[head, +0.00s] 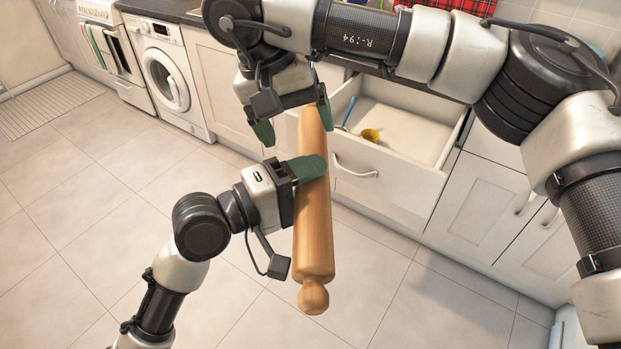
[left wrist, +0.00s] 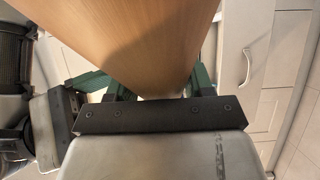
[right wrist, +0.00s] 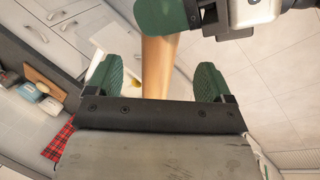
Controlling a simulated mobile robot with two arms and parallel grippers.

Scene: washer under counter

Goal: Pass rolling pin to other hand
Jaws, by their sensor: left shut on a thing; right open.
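A wooden rolling pin (head: 315,222) hangs nearly upright in the head view, its knob handle at the bottom. My left gripper (head: 308,170) is shut on its middle; the pin also fills the top of the left wrist view (left wrist: 135,40). My right gripper (head: 293,122) is above the left one at the pin's upper end, with its green fingers open and apart. In the right wrist view the pin (right wrist: 158,75) lies between the open right fingers (right wrist: 165,85), with gaps on both sides. The pin's top end is hidden by my right gripper.
An open drawer (head: 420,128) behind the pin holds a yellow item (head: 370,135) and a blue-handled utensil (head: 348,113). A washing machine (head: 168,80) stands at the left. A red checked cloth (head: 455,7) lies on the counter. The tiled floor (head: 130,190) is clear.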

